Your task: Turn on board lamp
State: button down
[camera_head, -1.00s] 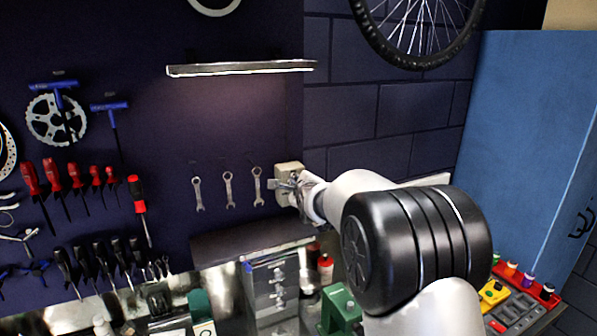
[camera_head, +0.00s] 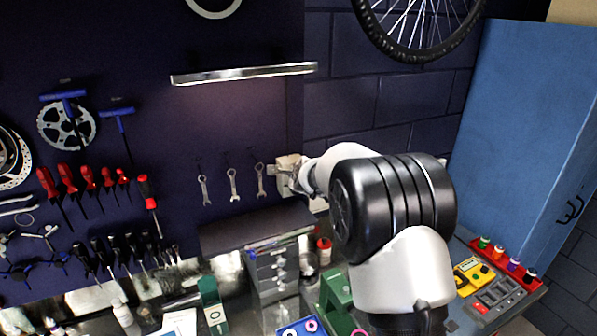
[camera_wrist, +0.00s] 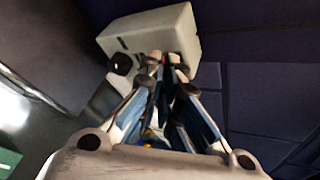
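The board lamp (camera_head: 245,73) is a long narrow bar high on the dark tool board. Its lower edge looks bright and a faint glow shows on the board beneath it. A beige box (camera_head: 288,174) sits at the board's right edge, past the hanging wrenches. In the wrist view the box (camera_wrist: 150,35) has small dark slots and a black round knob (camera_wrist: 120,63) on its left side. My gripper (camera_wrist: 164,62) is at the box's lower side, its fingertips close together. I cannot tell whether they touch it. In the head view my arm partly hides the gripper and box.
Several wrenches (camera_head: 233,185) hang just left of the box. A dark shelf (camera_head: 255,228) tops a drawer unit (camera_head: 275,272) below. A green tool (camera_head: 336,297) stands on the bench. A blue cabinet (camera_head: 520,130) is on the right, and a bike wheel hangs above.

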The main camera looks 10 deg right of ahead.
jog(key=c, duration=2)
grip_release()
jog(key=shift+a, duration=0.15)
jog(key=v, duration=1.2)
jog(key=s+f+n+g+b, duration=0.2)
jog(key=s+f+n+b, duration=0.3)
jog(key=s, duration=0.9)
jog(key=s+f+n+g+b, duration=0.3)
jog(key=s+f+n+b, duration=0.2)
jog(key=s+f+n, duration=0.3)
jog(key=s+f+n+g+b, duration=0.2)
jog(key=s+f+n+b, duration=0.4)
jog(key=s, duration=1.5)
jog(key=shift+s+d+f+n+g, duration=0.1)
jog(key=shift+s+d+f+n, duration=0.05)
jog(key=shift+n, duration=0.65)
jog(key=shift+s+d+f+n+g, duration=0.1)
jog(key=shift+f+n, duration=0.05)
jog(key=shift+n, duration=0.65)
jog(key=shift+s+d+f+n+g, duration=0.1)
jog(key=shift+s+d+n, duration=0.05)
jog(key=shift+n, duration=0.65)
